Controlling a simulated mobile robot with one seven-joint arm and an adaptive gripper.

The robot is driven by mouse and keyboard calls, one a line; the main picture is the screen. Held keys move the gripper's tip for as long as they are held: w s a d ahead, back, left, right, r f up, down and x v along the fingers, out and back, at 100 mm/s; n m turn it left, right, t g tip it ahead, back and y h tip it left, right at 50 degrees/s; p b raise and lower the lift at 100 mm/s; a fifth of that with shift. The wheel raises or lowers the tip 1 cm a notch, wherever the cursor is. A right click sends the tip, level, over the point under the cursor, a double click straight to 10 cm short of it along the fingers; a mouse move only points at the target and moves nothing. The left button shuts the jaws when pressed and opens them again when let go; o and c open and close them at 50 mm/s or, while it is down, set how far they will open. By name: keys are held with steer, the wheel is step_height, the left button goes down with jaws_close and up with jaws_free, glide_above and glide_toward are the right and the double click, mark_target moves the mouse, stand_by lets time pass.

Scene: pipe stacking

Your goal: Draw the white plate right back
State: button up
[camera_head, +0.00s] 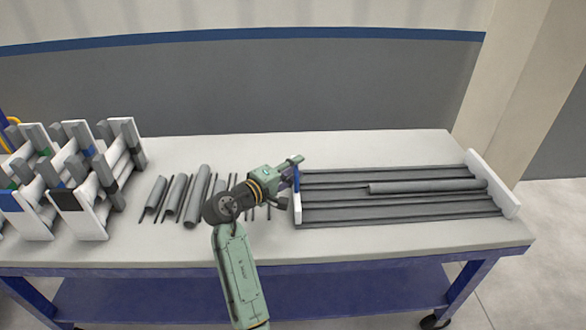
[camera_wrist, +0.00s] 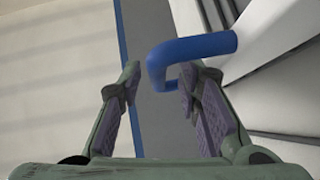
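The white plate (camera_head: 297,208) stands upright at the left end of the grey-ribbed rack (camera_head: 400,208). A blue handle (camera_wrist: 200,46) sticks out from the plate's pale surface (camera_wrist: 285,35) in the wrist view. My gripper (camera_head: 294,168) is at this handle at the plate's upper end. In the wrist view my gripper (camera_wrist: 160,82) is open, with the handle's bent part showing between and just beyond the fingertips. The right finger overlaps the handle in the picture; I cannot tell whether they touch. My gripper partly hides the handle in the head view.
A grey pipe (camera_head: 428,186) lies on the rack, near the white end board (camera_head: 492,183) at right. Several loose pipes (camera_head: 197,194) lie left of my arm. White stands with grey blocks (camera_head: 90,205) fill the table's left end. The table's front strip (camera_head: 400,247) is clear.

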steer(key=v, duration=1.2)
steer(key=shift+r, duration=0.1)
